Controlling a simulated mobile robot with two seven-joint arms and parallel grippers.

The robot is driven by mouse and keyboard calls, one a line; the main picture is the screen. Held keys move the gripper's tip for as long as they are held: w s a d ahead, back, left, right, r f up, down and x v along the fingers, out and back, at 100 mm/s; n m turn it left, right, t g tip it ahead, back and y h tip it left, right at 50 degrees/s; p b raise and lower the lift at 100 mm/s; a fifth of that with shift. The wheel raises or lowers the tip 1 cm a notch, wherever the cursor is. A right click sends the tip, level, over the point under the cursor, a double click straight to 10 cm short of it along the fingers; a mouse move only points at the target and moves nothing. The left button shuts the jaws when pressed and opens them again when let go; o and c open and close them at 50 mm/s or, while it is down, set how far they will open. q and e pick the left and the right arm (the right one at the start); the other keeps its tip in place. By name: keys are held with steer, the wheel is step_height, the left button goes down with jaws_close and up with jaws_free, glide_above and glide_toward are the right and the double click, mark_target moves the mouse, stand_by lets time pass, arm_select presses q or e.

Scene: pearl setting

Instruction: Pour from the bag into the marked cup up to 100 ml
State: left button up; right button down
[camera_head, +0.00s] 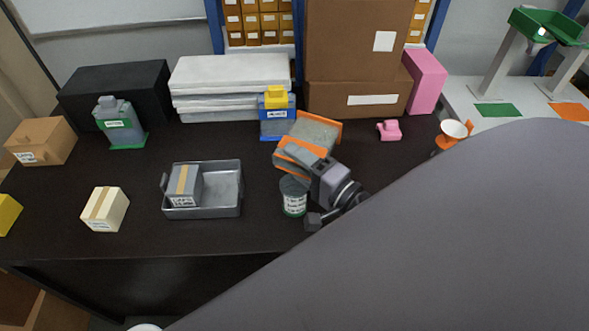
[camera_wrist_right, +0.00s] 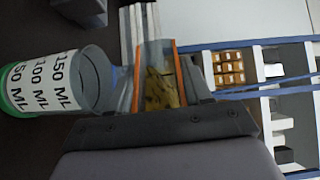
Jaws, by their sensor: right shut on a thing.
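The bag (camera_head: 313,132) is grey with orange edges and hangs tilted in my right gripper (camera_head: 318,172), which is shut on it. In the right wrist view the bag (camera_wrist_right: 158,85) is see-through and holds yellowish-brown contents. The marked cup (camera_head: 293,203) stands upright on the dark table, just below and left of the gripper. In the right wrist view the cup (camera_wrist_right: 38,88) shows 50, 100 and 150 ML marks and a green base. Its open mouth is close beside the bag. I cannot tell its fill level. My left gripper is not in view.
A grey tray (camera_head: 226,210) with a grey box (camera_head: 184,187) stands left of the cup. A blue container with a yellow top (camera_head: 277,115) stands behind the bag. The table between tray and cream box (camera_head: 104,209) is clear.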

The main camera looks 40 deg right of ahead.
steer(key=shift+a+r+n+t+y, duration=0.2)
steer(key=shift+n+t+y, duration=0.15)
steer(key=shift+n, duration=0.85)
stand_by(3.1)
steer(key=shift+s+r+n, duration=0.1)
steer(key=shift+r+n, duration=0.25)
steer(key=shift+n, duration=0.15)
stand_by(2.6)
steer(key=shift+f+m, duration=0.2)
steer(key=shift+m, duration=0.1)
steer(key=m, duration=0.2)
steer(key=m+g, duration=0.1)
steer(key=shift+d+f+m, duration=0.25)
steer(key=shift+f+m, duration=0.1)
steer(key=shift+m, duration=0.05)
steer(key=shift+w+r, duration=0.1)
steer(key=shift+w, duration=0.1)
